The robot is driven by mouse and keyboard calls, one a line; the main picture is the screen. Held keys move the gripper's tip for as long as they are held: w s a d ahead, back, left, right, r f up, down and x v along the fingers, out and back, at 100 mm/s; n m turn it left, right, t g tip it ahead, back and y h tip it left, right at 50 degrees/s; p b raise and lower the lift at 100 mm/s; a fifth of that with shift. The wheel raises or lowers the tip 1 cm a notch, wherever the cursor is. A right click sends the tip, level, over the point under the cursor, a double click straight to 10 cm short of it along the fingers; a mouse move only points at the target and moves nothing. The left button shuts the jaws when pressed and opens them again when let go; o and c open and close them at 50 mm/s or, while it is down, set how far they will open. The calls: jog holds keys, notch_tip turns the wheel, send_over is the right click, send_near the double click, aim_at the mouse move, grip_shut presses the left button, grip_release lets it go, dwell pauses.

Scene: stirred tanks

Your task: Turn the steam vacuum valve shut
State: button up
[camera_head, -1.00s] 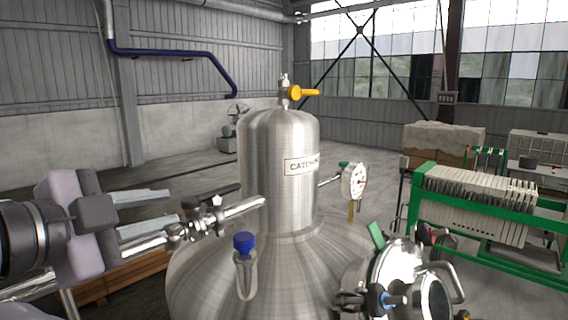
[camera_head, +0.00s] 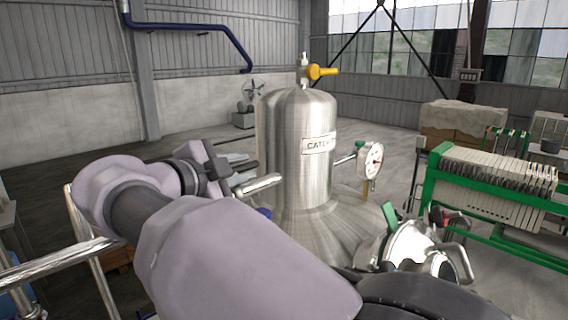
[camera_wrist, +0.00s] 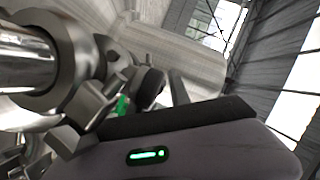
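The steel tank (camera_head: 296,140) with its domed top stands in the middle of the head view. A steel pipe stub (camera_head: 258,186) leaves its left side, where a valve with a black lever (camera_head: 246,165) sits. My arm and gripper hide most of that valve. My gripper (camera_head: 239,168) is at the lever, its pale fingers apart on either side of it; I cannot tell whether they touch it. The wrist view shows steel pipe fittings (camera_wrist: 75,75) close by and a rounded black part (camera_wrist: 149,87), perhaps the lever's end.
A yellow-handled valve (camera_head: 318,72) tops the tank. A pressure gauge (camera_head: 371,160) and a glass-ported manway (camera_head: 412,246) are on its right. A green-framed filter press (camera_head: 490,190) stands farther right. A steel rail (camera_head: 60,262) is at the left.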

jog(key=shift+w+d, duration=0.15)
jog(key=shift+w, duration=0.1)
grip_shut()
dwell(1.4)
